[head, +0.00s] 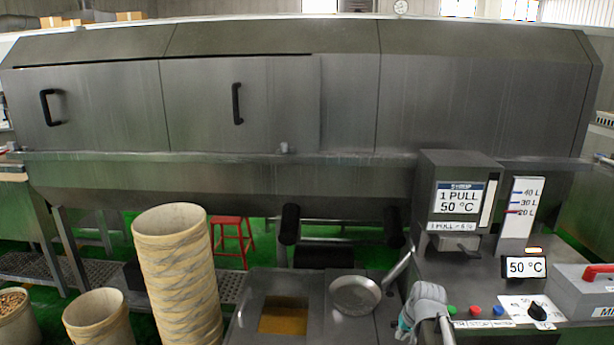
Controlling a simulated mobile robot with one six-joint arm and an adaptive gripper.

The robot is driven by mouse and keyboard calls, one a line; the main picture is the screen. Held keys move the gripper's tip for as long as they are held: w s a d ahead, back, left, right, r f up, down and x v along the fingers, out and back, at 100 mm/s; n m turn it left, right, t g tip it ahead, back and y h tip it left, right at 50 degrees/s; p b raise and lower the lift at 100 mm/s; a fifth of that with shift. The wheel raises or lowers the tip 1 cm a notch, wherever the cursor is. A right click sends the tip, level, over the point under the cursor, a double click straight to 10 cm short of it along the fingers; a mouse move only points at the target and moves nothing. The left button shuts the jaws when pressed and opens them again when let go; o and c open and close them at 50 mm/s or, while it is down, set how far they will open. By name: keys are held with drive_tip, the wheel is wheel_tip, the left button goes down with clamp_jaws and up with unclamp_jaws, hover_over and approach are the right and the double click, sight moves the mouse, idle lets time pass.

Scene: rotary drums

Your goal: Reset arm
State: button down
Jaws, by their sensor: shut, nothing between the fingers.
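Part of my own arm (426,306), pale grey with a light blue cap, shows at the bottom edge in the head view, just right of centre. It is folded low in front of the control counter. My gripper does not show in this view, so its fingers cannot be seen. A large grey steel drum housing (270,105) with two black door handles spans the back. No part of the visible arm reaches up to it.
The control counter (480,275) on the right carries a dispenser box (458,200), a level gauge (522,208), buttons and a red-handled box (588,290). A round metal pan (355,296) lies left of my arm. Tall stacked baskets (178,270) stand at the left.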

drive_tip(key=s+a+n+g+h, duration=0.1)
drive_tip(key=s+a+n+g, duration=0.1)
drive_tip(key=s+a, duration=0.7)
drive_tip(key=shift+s+a+f+n+g+h, duration=0.25)
drive_tip(key=shift+s+f+g, duration=0.2)
drive_tip(key=shift+s, duration=0.6)
drive_tip(key=shift+d, duration=0.2)
